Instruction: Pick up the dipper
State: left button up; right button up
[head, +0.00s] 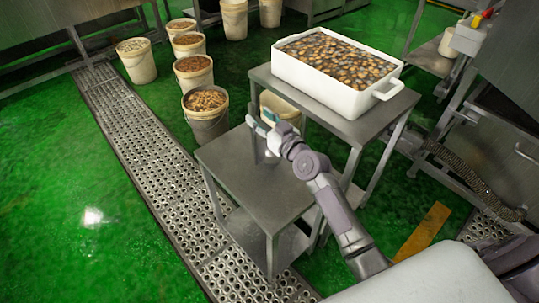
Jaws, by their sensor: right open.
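My right gripper (259,120) is open above the far edge of the low grey metal table (242,180). Its arm reaches in from the lower right. I cannot make out the dipper clearly; a small grey shape (268,156) below the gripper, at the table top, may be part of it, but the hand and arm cover much of that spot. I cannot tell whether the gripper touches anything. My left gripper is not in view.
A white tub (318,90) of brownish pieces in liquid stands on a taller metal table (355,128) behind. Several buckets, one of them a filled bucket (206,122), stand on the green floor at the back left. A perforated drain strip (140,150) runs along the left.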

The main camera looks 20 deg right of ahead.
aim_at(254, 110)
jog(key=x, duration=0.5)
jog(key=shift+r+p, duration=0.2)
jog(key=shift+p, duration=0.1)
jog(key=shift+d, duration=0.1)
grip_shut()
